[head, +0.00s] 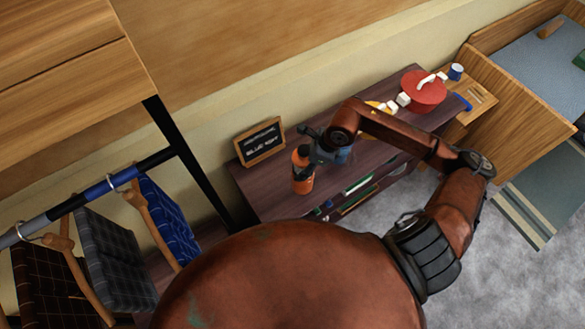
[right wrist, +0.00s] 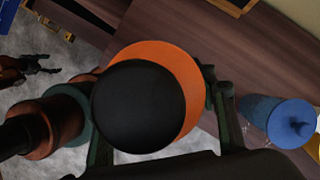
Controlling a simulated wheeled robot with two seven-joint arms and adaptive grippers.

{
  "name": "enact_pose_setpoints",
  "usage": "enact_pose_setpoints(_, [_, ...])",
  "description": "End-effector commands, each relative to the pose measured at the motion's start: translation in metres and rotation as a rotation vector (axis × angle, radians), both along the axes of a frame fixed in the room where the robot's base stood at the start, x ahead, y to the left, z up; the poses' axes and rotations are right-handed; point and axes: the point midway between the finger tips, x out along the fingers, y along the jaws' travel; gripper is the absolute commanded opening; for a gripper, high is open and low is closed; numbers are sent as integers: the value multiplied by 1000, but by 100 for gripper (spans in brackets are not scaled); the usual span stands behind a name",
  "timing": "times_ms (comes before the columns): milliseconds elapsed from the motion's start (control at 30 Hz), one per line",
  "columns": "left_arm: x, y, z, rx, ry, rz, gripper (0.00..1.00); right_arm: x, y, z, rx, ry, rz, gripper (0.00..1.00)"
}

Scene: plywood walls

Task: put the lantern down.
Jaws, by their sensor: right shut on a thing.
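The lantern, orange with a dark top (head: 302,172), is at the front edge of the dark wood shelf unit (head: 262,200). My right gripper (head: 318,150) is shut on it from the right. In the right wrist view the lantern (right wrist: 187,80) sits between the two fingers, its round black cap facing the camera. Its underside is hidden in that view, and I cannot tell whether it touches the shelf top. What looks like my left gripper (right wrist: 52,67) is small at the left of the right wrist view, away from the lantern; its fingers are too small to read.
A blue lidded jar (right wrist: 290,122) stands close to my right gripper. A framed sign (head: 260,142) is at the shelf's back left. A red pot (head: 424,90), white pieces and a blue cup (head: 456,72) are to the right. Clothes (head: 115,255) hang on a rail at left.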

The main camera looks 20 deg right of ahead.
Motion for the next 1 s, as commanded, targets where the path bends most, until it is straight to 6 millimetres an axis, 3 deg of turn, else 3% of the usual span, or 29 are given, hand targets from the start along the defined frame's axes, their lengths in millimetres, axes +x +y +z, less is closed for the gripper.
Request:
enact_pose_setpoints(333, [2,0,12,0,-3,-1,72,34,19,-46,3,0,-1,0])
enact_pose_setpoints(567, [2,0,14,0,-3,-1,72,42,24,-58,2,0,0,0])
enact_pose_setpoints(800, [2,0,27,0,-2,0,72,41,23,-86,2,0,-1,0])
enact_pose_setpoints(1000, [2,0,26,0,-2,0,72,41,22,-87,1,-2,1,0])
